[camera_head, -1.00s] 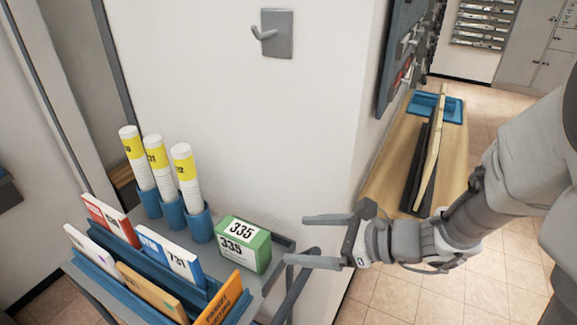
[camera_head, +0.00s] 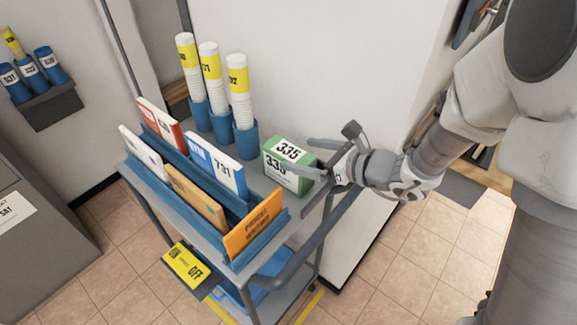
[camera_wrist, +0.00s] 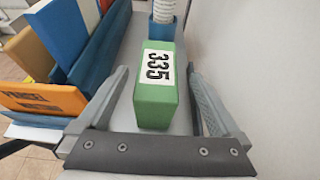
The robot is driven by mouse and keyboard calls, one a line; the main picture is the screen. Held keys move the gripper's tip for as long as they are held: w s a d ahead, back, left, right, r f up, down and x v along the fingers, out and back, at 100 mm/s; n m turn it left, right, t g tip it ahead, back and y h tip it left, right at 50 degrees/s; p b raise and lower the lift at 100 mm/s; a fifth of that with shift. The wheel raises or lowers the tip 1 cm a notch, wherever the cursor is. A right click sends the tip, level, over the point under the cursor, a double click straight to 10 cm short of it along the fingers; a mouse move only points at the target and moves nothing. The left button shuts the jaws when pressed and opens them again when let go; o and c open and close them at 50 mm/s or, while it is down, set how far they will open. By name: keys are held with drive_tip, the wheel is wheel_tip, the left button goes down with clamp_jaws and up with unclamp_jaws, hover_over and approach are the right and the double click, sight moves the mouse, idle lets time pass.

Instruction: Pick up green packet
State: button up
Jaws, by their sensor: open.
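The green packet (camera_head: 283,171) is a small box with white labels reading 335. It stands on the right end of the cart's top shelf (camera_head: 268,195). My gripper (camera_head: 294,155) is open at the packet, with its fingers reaching along the packet's two sides. In the wrist view the packet (camera_wrist: 158,95) lies between the two open fingers of my gripper (camera_wrist: 160,95). A gap shows on each side, so the fingers do not appear to press on it.
Blue cups with white and yellow tubes (camera_head: 238,90) stand behind the packet. Blue racks with envelopes, including an orange one (camera_head: 252,228), stand to its left. A white wall (camera_head: 300,80) rises close behind. The cart's grey handle (camera_head: 300,262) is at the front right.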

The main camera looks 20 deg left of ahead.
sight(291, 152)
drive_tip(key=x, duration=0.5)
drive_tip(key=shift+s+b, duration=0.15)
drive_tip(key=shift+b, duration=0.25)
drive_tip(key=shift+c, duration=0.3)
clamp_jaws()
drive_tip(key=shift+r, duration=0.1)
